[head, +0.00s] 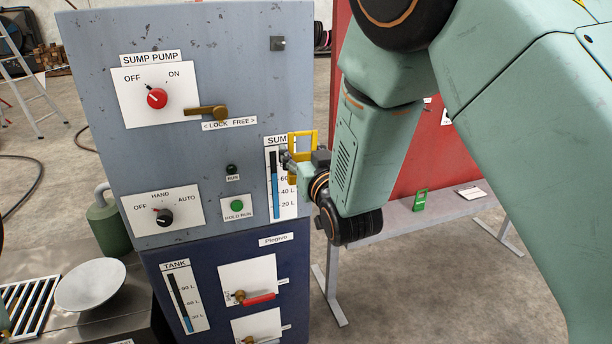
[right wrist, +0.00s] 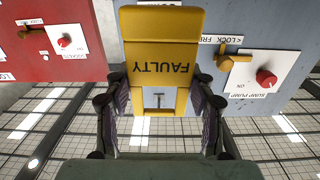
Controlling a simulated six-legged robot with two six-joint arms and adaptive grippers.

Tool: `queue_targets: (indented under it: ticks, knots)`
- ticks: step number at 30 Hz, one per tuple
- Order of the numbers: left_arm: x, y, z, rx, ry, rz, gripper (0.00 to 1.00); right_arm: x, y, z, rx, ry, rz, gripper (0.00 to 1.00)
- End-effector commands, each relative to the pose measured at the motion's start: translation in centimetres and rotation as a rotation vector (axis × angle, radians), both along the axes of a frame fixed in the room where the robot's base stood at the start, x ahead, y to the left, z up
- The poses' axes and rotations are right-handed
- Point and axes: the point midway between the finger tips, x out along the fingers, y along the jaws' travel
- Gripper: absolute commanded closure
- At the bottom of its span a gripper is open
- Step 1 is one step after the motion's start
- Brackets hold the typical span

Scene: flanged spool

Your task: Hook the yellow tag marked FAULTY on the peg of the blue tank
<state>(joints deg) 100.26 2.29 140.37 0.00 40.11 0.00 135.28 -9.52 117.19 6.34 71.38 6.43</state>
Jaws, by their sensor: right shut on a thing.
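The yellow tag (head: 302,142) is held upright by my right gripper (head: 290,168) in front of the blue-grey cabinet's right edge. In the right wrist view the tag (right wrist: 160,50) shows FAULTY upside down, between the two fingers of my right gripper (right wrist: 160,112). A grey peg (right wrist: 159,97) shows through the tag's opening; I cannot tell whether it enters it. In the head view a small metal peg fitting (head: 277,43) sits high on the blue-grey cabinet (head: 215,70), above the tag. A dark blue section (head: 230,257) labelled TANK lies below. My left gripper is out of view.
A brass lever (head: 207,112) and a red SUMP PUMP knob (head: 157,98) project from the cabinet. A red cabinet (head: 460,135) stands behind my right arm. A bench (head: 385,222) there bears a green tag (head: 420,200) and a white one (head: 472,193).

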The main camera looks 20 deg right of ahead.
Motion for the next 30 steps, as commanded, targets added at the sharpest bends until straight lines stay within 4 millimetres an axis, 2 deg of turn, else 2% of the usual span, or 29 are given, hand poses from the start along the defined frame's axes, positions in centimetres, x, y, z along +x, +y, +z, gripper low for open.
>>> queue_targets:
  ticks: [1,6,12,15,21,30]
  knots:
    - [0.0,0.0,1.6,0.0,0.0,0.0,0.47,0.4,-0.1,2.6,0.0,-0.006,0.002,0.72]
    - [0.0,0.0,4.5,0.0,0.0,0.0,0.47,1.6,-0.1,7.9,-0.008,-0.007,0.01,0.72]
    - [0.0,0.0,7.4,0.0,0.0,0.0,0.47,2.6,-0.2,13.6,-0.019,-0.008,0.018,0.72]
    - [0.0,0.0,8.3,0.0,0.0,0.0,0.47,2.9,-0.2,15.5,-0.024,-0.006,0.021,0.72]
    - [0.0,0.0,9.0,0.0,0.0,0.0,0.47,3.2,-0.2,17.2,-0.03,-0.005,0.025,0.72]
    - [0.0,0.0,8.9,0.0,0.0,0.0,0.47,3.3,-0.2,17.2,-0.03,-0.005,0.025,0.72]
